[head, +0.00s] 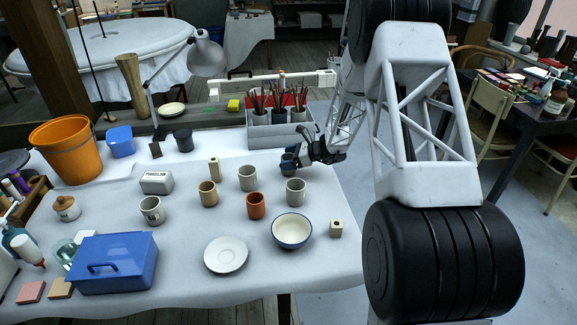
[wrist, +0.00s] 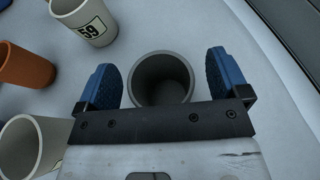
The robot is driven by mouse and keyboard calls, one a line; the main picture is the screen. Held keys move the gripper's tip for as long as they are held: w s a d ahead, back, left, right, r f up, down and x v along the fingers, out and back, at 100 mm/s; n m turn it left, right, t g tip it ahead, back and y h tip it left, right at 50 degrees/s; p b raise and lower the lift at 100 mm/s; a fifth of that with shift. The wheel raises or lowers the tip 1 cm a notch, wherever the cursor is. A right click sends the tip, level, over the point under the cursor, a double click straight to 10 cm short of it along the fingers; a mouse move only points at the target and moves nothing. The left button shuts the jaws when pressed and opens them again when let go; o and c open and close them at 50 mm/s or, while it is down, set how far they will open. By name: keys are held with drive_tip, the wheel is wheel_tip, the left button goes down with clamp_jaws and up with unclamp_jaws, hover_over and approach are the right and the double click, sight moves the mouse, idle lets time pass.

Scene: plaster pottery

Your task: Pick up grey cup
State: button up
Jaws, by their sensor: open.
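In the wrist view, a grey cup (wrist: 161,79) stands between the two blue fingertips of my open gripper (wrist: 165,82), with its round mouth towards the camera. The cup's lower part is hidden by the dark gripper bar. I see a gap beside the right finger; the left finger is close to the rim. In the head view, my gripper (head: 289,157) points down over the right side of the white table.
An orange cup (head: 256,206), another greyish cup (head: 247,179) and a blue-rimmed bowl (head: 292,230) stand nearby. In the wrist view, a pale cup marked 59 (wrist: 84,20) is at upper left. A pencil caddy (head: 265,133) stands behind. The table's right edge is close.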

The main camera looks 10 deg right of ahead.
sight(288, 157)
drive_tip(key=shift+c, duration=0.2)
drive_tip(key=c, duration=1)
drive_tip(key=shift+r, duration=0.1)
drive_tip(key=shift+r, duration=4.9)
